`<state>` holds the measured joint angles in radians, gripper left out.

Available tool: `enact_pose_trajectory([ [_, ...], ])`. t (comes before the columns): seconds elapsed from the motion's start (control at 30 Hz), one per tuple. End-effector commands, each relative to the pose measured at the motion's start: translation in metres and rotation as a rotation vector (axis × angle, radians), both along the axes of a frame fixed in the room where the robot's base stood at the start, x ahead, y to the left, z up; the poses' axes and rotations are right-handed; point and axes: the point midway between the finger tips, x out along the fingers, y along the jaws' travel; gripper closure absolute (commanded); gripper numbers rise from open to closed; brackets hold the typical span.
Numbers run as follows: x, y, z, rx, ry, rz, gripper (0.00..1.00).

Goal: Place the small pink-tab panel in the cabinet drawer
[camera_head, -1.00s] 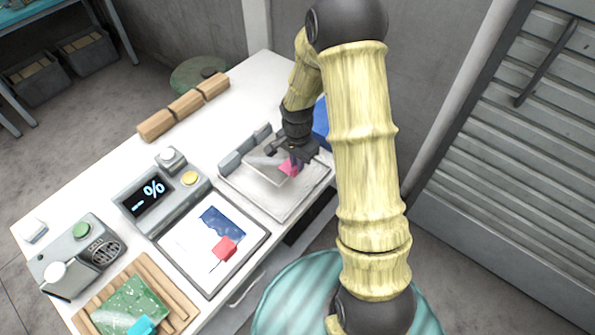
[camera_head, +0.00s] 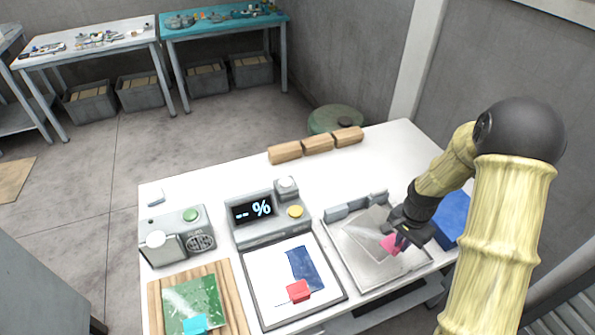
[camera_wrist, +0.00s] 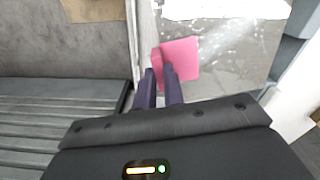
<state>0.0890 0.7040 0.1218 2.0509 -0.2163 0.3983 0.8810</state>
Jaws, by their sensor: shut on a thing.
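The small panel (camera_head: 365,226) looks clear and greyish, with a pink tab (camera_head: 390,244) at its near right corner. It is over the pale tray (camera_head: 354,262) at the right of the white table; I cannot tell whether it touches the tray. My gripper (camera_head: 401,238) is shut on the pink tab. In the wrist view, my dark fingers (camera_wrist: 161,80) are at the left edge of the pink tab (camera_wrist: 182,60), with the greyish sheet (camera_wrist: 232,50) beyond it. I cannot make out the cabinet drawer for sure.
Left of the tray lie a framed white board (camera_head: 270,275) with a red tab, a percent display box (camera_head: 255,222) and a green panel (camera_head: 192,300) on a wooden rack. Wooden blocks (camera_head: 317,144) line the back edge. A blue block (camera_head: 453,215) is beside my gripper.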

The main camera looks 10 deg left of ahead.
Motion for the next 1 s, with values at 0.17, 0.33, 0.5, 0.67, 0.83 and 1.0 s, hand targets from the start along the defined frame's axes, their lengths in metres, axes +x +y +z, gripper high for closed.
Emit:
enact_pose_trajectory([
  [0.17,0.001,-0.001,-0.027,0.001,0.006,0.339,1.0],
  [0.33,0.002,-0.001,-0.046,0.004,0.005,0.598,1.0],
  [0.5,0.003,0.0,-0.05,0.004,0.001,0.681,1.0],
  [0.67,0.003,0.0,-0.05,0.004,0.001,0.681,1.0],
  [0.83,0.003,0.0,-0.05,0.004,0.001,0.679,1.0],
  [1.0,0.003,0.003,-0.05,0.004,0.001,0.684,1.0],
])
